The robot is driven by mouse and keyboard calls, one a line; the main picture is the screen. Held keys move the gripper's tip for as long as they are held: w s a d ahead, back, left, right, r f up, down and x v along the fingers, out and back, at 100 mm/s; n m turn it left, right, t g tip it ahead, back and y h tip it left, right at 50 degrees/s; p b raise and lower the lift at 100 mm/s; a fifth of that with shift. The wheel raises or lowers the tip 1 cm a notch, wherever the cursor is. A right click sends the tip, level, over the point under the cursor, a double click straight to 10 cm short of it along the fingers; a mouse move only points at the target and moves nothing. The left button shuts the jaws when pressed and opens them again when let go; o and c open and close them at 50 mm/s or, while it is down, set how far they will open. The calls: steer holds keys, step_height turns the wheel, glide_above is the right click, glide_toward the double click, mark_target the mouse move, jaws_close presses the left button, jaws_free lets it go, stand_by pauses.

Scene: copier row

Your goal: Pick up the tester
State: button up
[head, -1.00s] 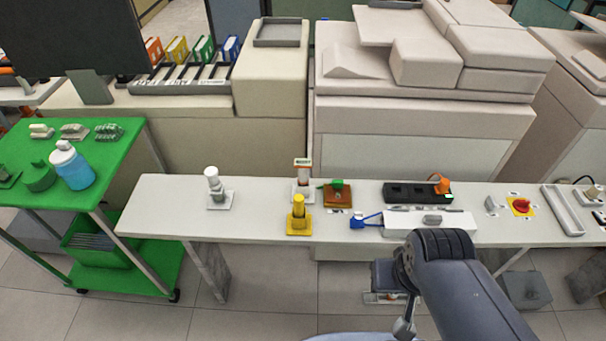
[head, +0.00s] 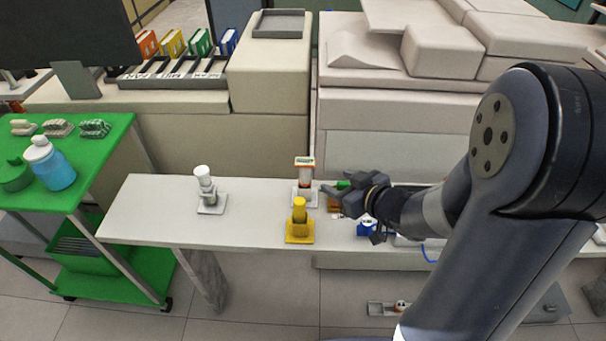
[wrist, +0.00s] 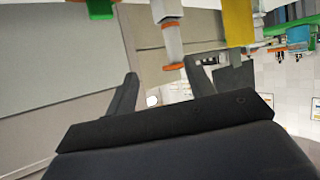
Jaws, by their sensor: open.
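An upright white device with orange bands and a labelled top (head: 305,171) stands in a small white base on the long bench; I take it to be the tester. My gripper (head: 331,186) is open and empty, just to its right in the head view. In the wrist view the scene appears upside down. There the white device with its orange end (wrist: 171,42) shows beyond the gap between my open fingers (wrist: 161,76), apart from them.
A yellow cylinder (head: 299,210) in a yellow base stands just in front of the device. A white-grey piece (head: 206,185) stands further left. A brown-and-green block and a blue item (head: 367,226) are partly hidden by my arm. The bench's left part (head: 145,205) is clear.

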mark_target(309, 174)
steer(key=shift+n+y, duration=0.4)
steer(key=shift+y, duration=0.5)
steer(key=w+a+f, duration=0.2)
steer(key=a, duration=0.1)
steer(key=w+a+b, duration=0.1)
steer(key=a, duration=0.1)
steer(key=shift+w+a+f, duration=0.15)
steer(key=shift+f, duration=0.25)
steer(key=shift+g, duration=0.3)
steer(key=x, duration=0.5)
steer(key=shift+w, duration=0.5)
steer(key=shift+c, duration=0.5)
steer(key=c, duration=1)
